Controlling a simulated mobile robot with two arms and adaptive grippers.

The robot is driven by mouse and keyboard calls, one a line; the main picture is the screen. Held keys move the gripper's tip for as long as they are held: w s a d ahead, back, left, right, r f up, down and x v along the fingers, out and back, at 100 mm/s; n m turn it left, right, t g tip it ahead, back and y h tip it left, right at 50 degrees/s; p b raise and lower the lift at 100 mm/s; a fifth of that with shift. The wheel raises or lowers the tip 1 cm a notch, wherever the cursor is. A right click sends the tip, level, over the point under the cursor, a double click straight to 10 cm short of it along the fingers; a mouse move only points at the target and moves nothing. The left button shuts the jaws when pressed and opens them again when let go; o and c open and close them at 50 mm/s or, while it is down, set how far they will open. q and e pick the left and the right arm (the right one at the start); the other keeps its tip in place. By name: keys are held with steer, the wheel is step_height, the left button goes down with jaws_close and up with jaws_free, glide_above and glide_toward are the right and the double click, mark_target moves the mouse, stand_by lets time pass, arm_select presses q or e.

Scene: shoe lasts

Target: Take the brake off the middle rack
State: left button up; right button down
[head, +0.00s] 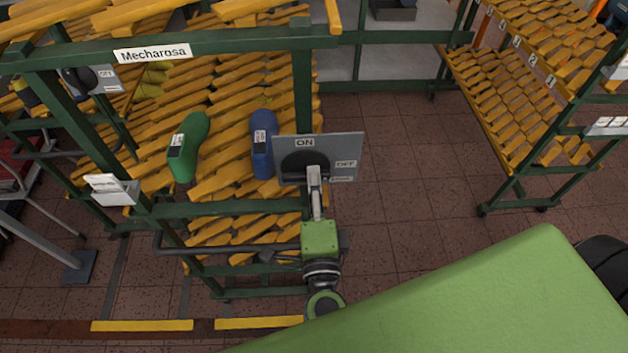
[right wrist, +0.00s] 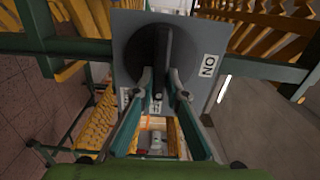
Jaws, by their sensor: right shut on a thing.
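The brake is a round black knob (head: 305,165) on a grey plate (head: 348,146) at the front right post of the middle rack. Its ON label is above the knob and its OFF label to the right. My right gripper (head: 315,176) is shut on the knob's bar. In the right wrist view the two fingers (right wrist: 163,85) press the bar (right wrist: 162,50) from both sides. The bar runs up and down there, toward the partly hidden lower label, with ON off to the right. My left gripper is not in view.
The rack's yellow slatted shelves hold a green shoe last (head: 188,145) and a blue one (head: 263,143). A "Mecharosa" sign (head: 153,53) hangs on its green rail. Another rack (head: 520,100) stands at the right. The tiled floor (head: 400,150) between the racks is clear.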

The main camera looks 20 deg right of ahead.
steer(key=shift+f+m, duration=0.1)
steer(key=shift+m, duration=0.2)
steer(key=c, duration=2)
jaws_free()
steer(key=v, duration=1.2)
